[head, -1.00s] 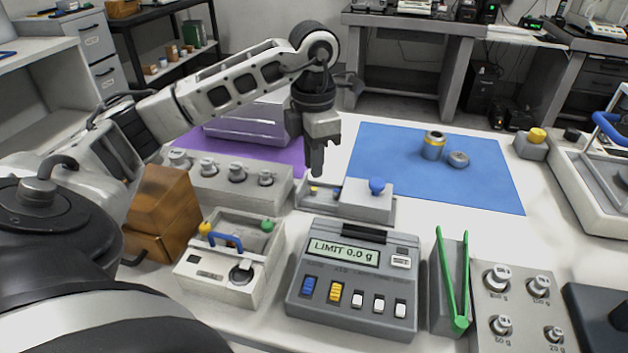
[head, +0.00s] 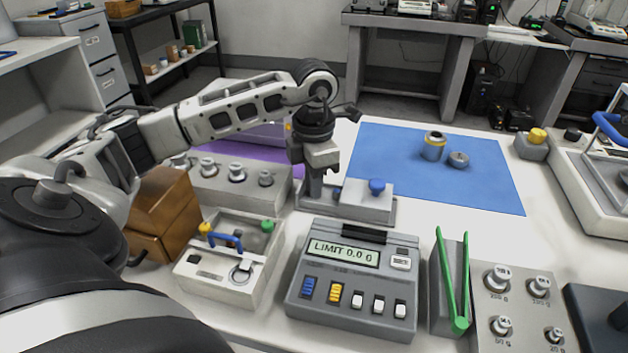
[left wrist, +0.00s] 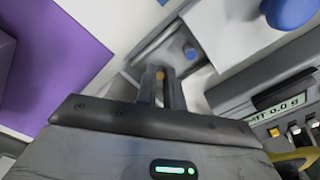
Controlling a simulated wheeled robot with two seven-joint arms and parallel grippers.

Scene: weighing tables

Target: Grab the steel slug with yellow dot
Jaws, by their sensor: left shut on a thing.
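The steel slug with the yellow dot (left wrist: 159,74) shows between my left fingertips in the left wrist view. In the head view the fingers hide it. My left gripper (head: 314,198) points down into the low grey tray (head: 350,214) behind the display box and is shut on the slug. The gripper also shows in the left wrist view (left wrist: 161,90). I cannot tell whether the slug still touches the tray floor. A second slug with a blue dot (left wrist: 190,52) stands in the same tray, beside the gripper. My right gripper is not in view.
A white lid with a blue knob (head: 377,187) covers the tray's right part. The display box (head: 352,280) reading LIMIT 0.0 g stands in front. A grey block with several weights (head: 238,185) is left, a brown box (head: 165,215) further left. The blue mat (head: 400,150) is mostly clear.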

